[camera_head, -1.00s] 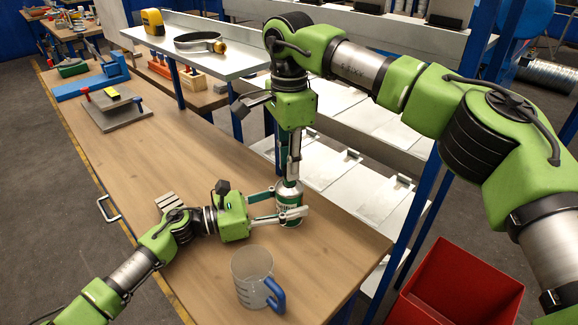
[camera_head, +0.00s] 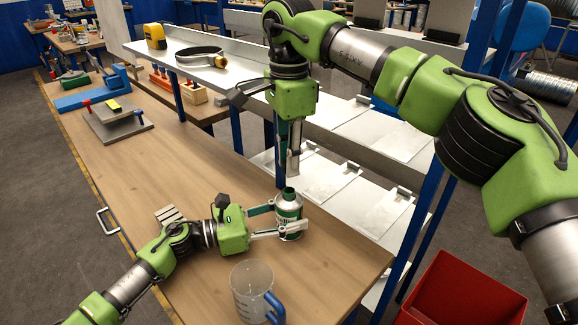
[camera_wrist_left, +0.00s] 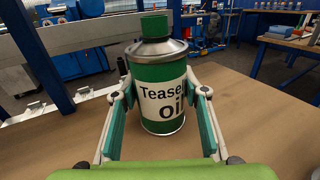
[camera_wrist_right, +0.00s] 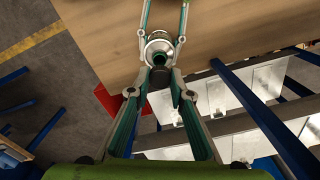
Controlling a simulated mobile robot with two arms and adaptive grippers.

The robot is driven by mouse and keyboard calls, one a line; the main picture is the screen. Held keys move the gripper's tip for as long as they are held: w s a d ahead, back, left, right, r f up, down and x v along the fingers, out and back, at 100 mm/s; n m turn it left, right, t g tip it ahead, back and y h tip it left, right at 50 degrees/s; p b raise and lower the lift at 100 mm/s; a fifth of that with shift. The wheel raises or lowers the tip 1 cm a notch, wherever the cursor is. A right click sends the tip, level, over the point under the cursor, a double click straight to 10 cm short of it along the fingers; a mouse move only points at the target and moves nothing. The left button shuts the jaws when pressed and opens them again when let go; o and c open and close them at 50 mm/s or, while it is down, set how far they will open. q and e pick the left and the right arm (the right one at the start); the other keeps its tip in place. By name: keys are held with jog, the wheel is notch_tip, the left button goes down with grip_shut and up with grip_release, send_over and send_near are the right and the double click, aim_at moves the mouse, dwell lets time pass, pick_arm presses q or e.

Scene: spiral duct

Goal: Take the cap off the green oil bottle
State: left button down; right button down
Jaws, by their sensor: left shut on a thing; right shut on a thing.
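The green oil bottle (camera_head: 289,208) stands upright on the bench near its right edge. In the left wrist view the bottle (camera_wrist_left: 158,95) shows a white "oil" label, a silver shoulder and a green neck. My left gripper (camera_head: 290,222) is shut around the bottle's body, one finger on each side. My right gripper (camera_head: 292,176) points down just above the bottle's top. In the right wrist view its fingertips are shut on a small dark piece, which looks like the cap (camera_wrist_right: 160,77). The bottle appears beyond it. The cap is mostly hidden by the fingers in the head view.
A clear measuring jug (camera_head: 252,290) with a blue handle stands on the bench in front of the bottle. A metal shelf (camera_head: 215,62) runs behind the bench. A red bin (camera_head: 462,292) is at the lower right. The bench's middle is clear.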

pick_arm(q)
jog(key=c, duration=1.2)
grip_release()
jog(key=shift+o, duration=0.2)
